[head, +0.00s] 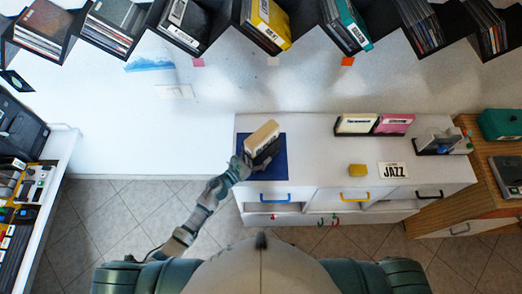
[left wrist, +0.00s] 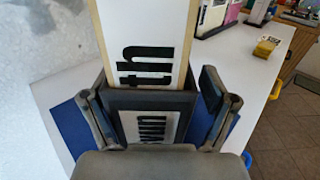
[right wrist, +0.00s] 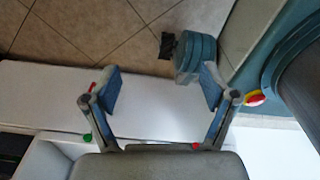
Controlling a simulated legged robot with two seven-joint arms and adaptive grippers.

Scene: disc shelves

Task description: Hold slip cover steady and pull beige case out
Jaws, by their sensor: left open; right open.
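The beige case (head: 263,134) stands partly inside the dark slip cover (head: 262,155) on the blue mat (head: 279,171). In the left wrist view the beige case (left wrist: 146,45) sticks well out of the slip cover (left wrist: 150,100), and its white label has black letters. My left gripper (head: 243,165) is at the near left side of the slip cover. In the left wrist view its fingers (left wrist: 153,105) stand open, one on each side of the cover; contact is not clear. My right gripper (right wrist: 160,90) is open and empty, away from the mat; it does not show in the head view.
The white counter (head: 315,160) also bears cream and pink cases (head: 394,124), a yellow block (head: 357,170) and a JAZZ card (head: 393,170). Drawers with coloured handles line its front. Disc shelves (head: 220,20) hang along the top.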

